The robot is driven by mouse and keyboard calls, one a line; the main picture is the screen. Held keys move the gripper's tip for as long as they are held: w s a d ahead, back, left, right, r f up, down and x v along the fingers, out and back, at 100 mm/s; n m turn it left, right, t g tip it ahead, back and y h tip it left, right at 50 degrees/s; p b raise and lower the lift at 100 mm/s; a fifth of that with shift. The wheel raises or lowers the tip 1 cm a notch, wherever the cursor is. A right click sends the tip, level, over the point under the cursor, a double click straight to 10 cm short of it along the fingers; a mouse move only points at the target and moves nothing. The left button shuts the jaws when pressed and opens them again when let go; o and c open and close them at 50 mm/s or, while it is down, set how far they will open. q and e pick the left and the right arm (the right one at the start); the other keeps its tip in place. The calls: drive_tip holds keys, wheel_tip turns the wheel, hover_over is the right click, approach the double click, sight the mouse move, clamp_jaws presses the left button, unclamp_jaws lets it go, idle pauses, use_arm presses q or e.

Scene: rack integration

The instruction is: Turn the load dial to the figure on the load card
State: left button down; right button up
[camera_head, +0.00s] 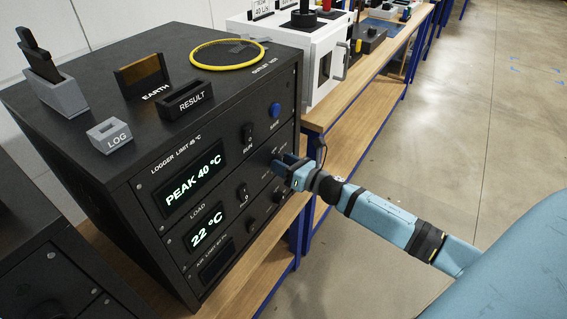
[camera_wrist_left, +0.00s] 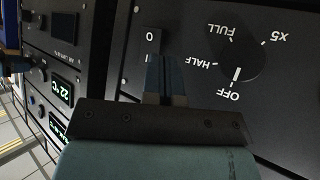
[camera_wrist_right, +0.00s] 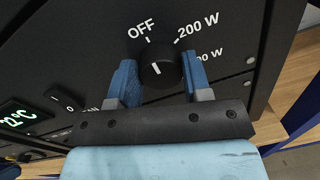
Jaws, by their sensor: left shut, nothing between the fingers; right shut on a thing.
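The load dial (camera_wrist_right: 160,66) is a black knob on the dark panel. Labels OFF and 200 W show around it, with another W label partly cut by my finger. A white mark is on the knob, but I cannot tell which label it points to. My right gripper (camera_wrist_right: 162,82) is shut on the knob, one blue finger on each side. In the head view the right gripper (camera_head: 282,166) covers the dial. My left gripper (camera_wrist_left: 164,80) is shut and empty before another panel with a black dial (camera_wrist_left: 238,58) marked OFF, HALF, FULL, X5. I cannot make out the load card.
The black cabinet (camera_head: 105,75) shows PEAK 40 °C (camera_head: 195,184) and 22 °C (camera_head: 208,230), with rocker switches beside them. A white machine (camera_head: 315,50) stands behind. Floor at right is clear.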

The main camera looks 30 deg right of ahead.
use_arm(q)
wheel_tip(320, 180, up, 10)
drive_tip(key=a+m+p, duration=0.1)
drive_tip(key=p, duration=1)
drive_tip(key=shift+s+f+t, duration=0.15)
drive_tip(key=shift+s+t, duration=0.15)
drive_tip(key=shift+s, duration=0.1)
use_arm(e)
drive_tip(key=shift+d+f+m+g+y, duration=0.15)
drive_tip(key=shift+m+y, duration=0.3)
drive_tip(key=shift+m, duration=5.1)
drive_tip(key=shift+a+f+m+g+y, duration=0.1)
drive_tip(key=shift+m+g+y, duration=0.25)
drive_tip(key=shift+m, duration=5.15)
drive_tip(key=shift+d+f+m+g+y, duration=0.1)
drive_tip(key=shift+m+y, duration=0.4)
drive_tip(key=shift+m, duration=5.35)
